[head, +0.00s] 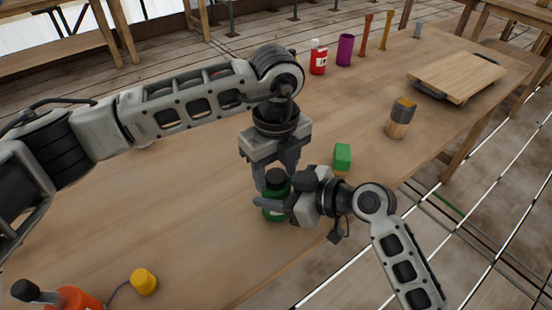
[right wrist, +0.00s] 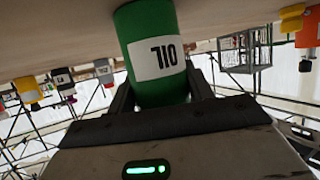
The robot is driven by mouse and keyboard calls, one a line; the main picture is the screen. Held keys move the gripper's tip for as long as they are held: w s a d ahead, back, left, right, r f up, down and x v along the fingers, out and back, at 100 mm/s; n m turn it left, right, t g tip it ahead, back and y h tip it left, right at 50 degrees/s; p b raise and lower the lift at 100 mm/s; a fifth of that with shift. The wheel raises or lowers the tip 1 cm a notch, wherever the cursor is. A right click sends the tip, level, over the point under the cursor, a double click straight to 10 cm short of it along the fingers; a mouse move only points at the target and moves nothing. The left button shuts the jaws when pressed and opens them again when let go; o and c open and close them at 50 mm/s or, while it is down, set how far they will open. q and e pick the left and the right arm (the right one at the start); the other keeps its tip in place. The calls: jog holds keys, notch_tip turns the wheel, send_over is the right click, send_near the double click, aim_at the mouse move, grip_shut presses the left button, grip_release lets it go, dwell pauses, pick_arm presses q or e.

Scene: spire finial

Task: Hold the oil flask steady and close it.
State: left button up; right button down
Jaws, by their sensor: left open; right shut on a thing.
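The green oil flask (head: 274,213) stands on the wooden table with a dark cap (head: 276,180) at its top. In the right wrist view the flask (right wrist: 150,30), with its white OIL label, sits between the two fingers. My right gripper (head: 275,203) comes from the right and is shut on the flask's body. My left gripper (head: 276,172) points down from above, open, with its fingertips at the cap's height. Whether the fingers touch the cap, and how the cap sits on the neck, I cannot tell. The neck is hidden.
A green and yellow block (head: 342,158) stands just right of the grippers, and a grey-topped wooden cylinder (head: 401,118) beyond it. A red bottle (head: 318,58) and purple cup (head: 345,50) stand at the back. An orange container (head: 75,298) and yellow cap (head: 144,281) are front left.

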pick_arm(q)
jog(key=shift+c, duration=0.3)
jog(key=c, duration=0.9)
jog(key=shift+m, duration=1.7)
jog(key=o, duration=1.1)
jog(key=shift+c, duration=0.2)
jog(key=shift+r, duration=2.2)
jog(key=o, duration=0.5)
jog(key=shift+o, duration=0.2)
jog(key=shift+r, duration=0.1)
